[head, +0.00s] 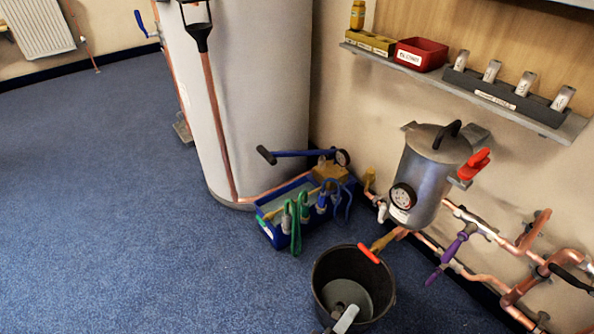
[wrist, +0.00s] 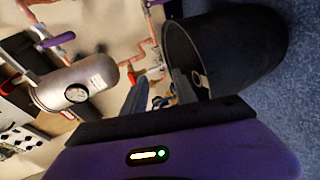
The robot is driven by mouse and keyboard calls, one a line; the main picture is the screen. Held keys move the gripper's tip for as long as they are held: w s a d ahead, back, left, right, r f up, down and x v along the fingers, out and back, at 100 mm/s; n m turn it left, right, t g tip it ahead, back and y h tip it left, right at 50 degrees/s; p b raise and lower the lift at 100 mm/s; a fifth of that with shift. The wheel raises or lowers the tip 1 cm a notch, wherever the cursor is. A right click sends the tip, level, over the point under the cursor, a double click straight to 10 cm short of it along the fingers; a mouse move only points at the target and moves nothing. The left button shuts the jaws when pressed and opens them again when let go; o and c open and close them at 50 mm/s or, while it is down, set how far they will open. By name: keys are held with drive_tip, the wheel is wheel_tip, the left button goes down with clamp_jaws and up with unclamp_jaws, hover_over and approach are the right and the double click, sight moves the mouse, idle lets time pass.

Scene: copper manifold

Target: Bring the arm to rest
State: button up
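My gripper shows in the wrist view as a purple housing with a small lit display and a dark bar (wrist: 165,120) along its front edge. In the wrist view the black bucket (wrist: 240,50) is beyond the bar to the right, and the steel vessel with a gauge (wrist: 75,87) is to the left. My gripper is not clearly identifiable in the head view.
In the head view the bucket (head: 329,275) stands on the blue floor, with grey items inside. The vessel (head: 427,178) and copper pipes (head: 487,283) line the wall. A blue crate of tools (head: 270,232) stands by the white tank (head: 250,90). The floor at left (head: 90,210) is clear.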

drive_tip(key=s+a+f+y, duration=0.2)
drive_tip(key=s+a+y, duration=0.5)
drive_tip(key=y, duration=0.4)
drive_tip(key=s+d+r+m+t+h+p, duration=0.15)
drive_tip(key=s+d+r+m, duration=0.35)
drive_tip(key=s+d+r, duration=0.6)
drive_tip(key=s+d+r+m+t+b, duration=0.15)
drive_tip(key=s+d+r+m, duration=0.25)
drive_tip(key=s+r, duration=0.8)
drive_tip(key=w+r+p, duration=0.3)
drive_tip(key=r+p, duration=3.2)
drive_tip(key=r, duration=0.2)
drive_tip(key=shift+w+r+p, duration=0.15)
drive_tip(key=shift+r+p, duration=0.15)
drive_tip(key=shift+p, duration=0.05)
